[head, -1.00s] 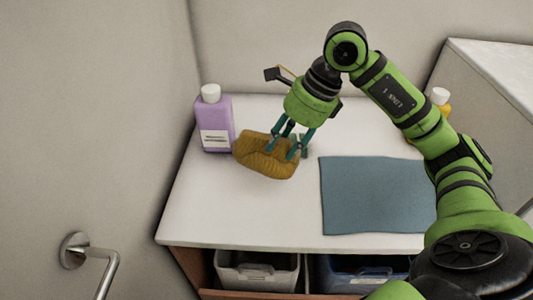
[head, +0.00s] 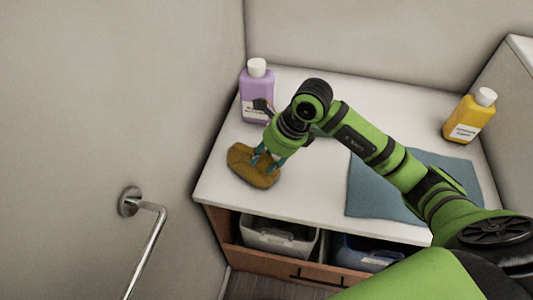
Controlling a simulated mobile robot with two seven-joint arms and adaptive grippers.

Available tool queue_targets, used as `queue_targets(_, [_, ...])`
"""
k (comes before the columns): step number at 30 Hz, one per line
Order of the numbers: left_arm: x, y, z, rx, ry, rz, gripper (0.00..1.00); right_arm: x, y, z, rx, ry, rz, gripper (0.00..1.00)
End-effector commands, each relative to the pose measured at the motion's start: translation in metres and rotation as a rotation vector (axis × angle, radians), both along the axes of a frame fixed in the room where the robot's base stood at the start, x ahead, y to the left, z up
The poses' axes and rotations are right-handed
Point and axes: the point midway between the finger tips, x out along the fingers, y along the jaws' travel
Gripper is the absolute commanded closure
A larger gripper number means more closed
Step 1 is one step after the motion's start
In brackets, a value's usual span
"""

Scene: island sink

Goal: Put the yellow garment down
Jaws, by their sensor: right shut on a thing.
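The yellow garment (head: 241,163) is a mustard, ribbed, bunched-up piece at the left part of the white countertop (head: 312,182). It appears to rest on or just above the surface, near the counter's left edge; I cannot tell whether it touches. My right gripper (head: 265,163) comes down on it from above, its teal fingers shut on the garment. The fingertips are partly hidden in the fabric. My left gripper does not show.
A purple bottle (head: 257,90) with a white cap stands behind the garment. A yellow bottle (head: 469,117) stands at the back right. A blue-grey cloth (head: 375,193) lies flat on the right. Below are a white bin (head: 279,236) and a blue bin (head: 368,253). A metal rail (head: 150,245) is at left.

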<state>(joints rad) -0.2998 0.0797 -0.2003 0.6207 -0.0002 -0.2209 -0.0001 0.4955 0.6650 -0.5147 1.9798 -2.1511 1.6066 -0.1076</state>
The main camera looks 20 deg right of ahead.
Motion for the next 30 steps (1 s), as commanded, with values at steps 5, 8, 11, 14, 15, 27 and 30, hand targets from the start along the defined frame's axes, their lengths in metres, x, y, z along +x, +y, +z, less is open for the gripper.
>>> queue_targets(5, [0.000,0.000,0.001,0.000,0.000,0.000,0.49,0.001,0.000,-0.003,0.001,-0.004,0.000,0.97])
queue_targets(8, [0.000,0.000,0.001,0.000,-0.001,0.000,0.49,0.001,0.000,-0.003,0.001,-0.004,0.000,0.97])
queue_targets(11, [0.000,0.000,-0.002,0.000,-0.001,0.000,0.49,0.000,0.000,-0.006,0.000,-0.003,0.000,0.97])
queue_targets(14, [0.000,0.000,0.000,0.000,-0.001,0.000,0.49,0.000,0.000,-0.005,0.001,-0.002,0.000,0.38])
queue_targets(15, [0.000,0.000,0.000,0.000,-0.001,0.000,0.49,0.000,0.000,-0.005,0.001,-0.002,0.000,0.38])
queue_targets(27, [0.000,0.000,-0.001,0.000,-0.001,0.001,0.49,0.000,-0.003,0.002,0.000,-0.004,0.000,0.38])
queue_targets(30, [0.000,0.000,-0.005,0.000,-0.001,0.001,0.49,-0.003,-0.008,0.016,-0.002,-0.008,-0.001,0.38])
